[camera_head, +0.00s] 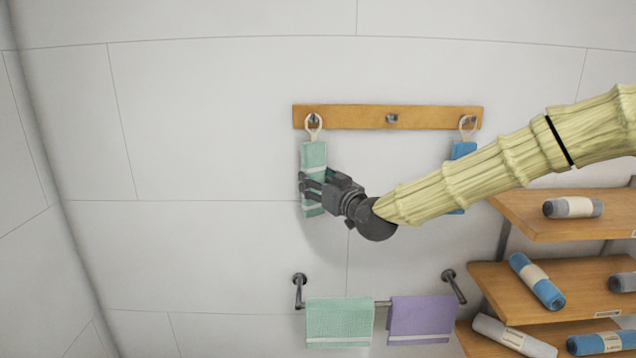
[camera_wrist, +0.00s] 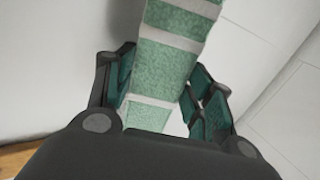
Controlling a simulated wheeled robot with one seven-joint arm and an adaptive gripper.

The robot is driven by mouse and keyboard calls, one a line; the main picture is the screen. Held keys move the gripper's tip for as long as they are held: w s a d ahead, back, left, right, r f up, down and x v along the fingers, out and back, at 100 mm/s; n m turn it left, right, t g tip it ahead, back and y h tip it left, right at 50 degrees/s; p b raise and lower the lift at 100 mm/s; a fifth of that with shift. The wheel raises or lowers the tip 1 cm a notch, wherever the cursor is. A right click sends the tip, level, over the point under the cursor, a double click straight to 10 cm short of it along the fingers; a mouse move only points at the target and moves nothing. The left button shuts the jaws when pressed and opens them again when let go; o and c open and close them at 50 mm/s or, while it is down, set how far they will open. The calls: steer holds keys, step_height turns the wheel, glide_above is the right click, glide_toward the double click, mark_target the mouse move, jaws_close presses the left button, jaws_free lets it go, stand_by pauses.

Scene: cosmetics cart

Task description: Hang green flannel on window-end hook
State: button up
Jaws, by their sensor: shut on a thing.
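The green flannel (camera_head: 314,155) hangs lengthwise against the wall at the left end of the wooden hook rail (camera_head: 350,117). Its pale loop (camera_head: 313,133) is at the left hook (camera_head: 314,118); the loop appears to be around it, but I cannot tell for sure. My gripper (camera_head: 308,188) is shut on the flannel at its lower half. In the wrist view the green flannel (camera_wrist: 165,70), with pale bands, runs between the fingers. The middle hook (camera_head: 392,118) is bare. A blue flannel (camera_head: 463,150) hangs at the right hook, partly hidden by my arm.
Below, a towel bar (camera_head: 382,303) holds a green towel (camera_head: 340,322) and a purple towel (camera_head: 421,318). Wooden shelves (camera_head: 545,218) with rolled blue and grey towels stand at the right. The wall left of the rail is clear.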

steer(key=o, duration=1.1)
steer(key=shift+s+d, duration=0.1)
steer(key=v, duration=1.1)
steer(key=s+d+f+m+g+h+b, duration=0.15)
steer(key=s+f, duration=0.35)
steer(key=f, duration=0.9)
steer(key=s+d+f+m+g+h+b, duration=0.1)
steer(key=s+f+g, duration=0.25)
steer(key=f, duration=1.05)
steer(key=s+d+f+m+g+h+b, duration=0.15)
steer(key=s+f, duration=0.35)
steer(key=f, duration=0.8)
steer(key=s+d+f+g+h, duration=0.1)
steer(key=s+d+f+g, duration=0.2)
steer(key=s+f, duration=0.5)
steer(key=s+d+f+m+g+h+b, duration=0.1)
steer(key=s+d+f+g+h, duration=0.1)
steer(key=s+d+f, duration=0.3)
steer(key=s+d+f+m+g+h+b, duration=0.1)
steer(key=s+d+f+g, duration=0.3)
steer(key=s+f, duration=0.8)
steer(key=s+h, duration=0.1)
steer(key=s, duration=0.6)
steer(key=shift+s, duration=0.3)
steer(key=shift+f, duration=0.15)
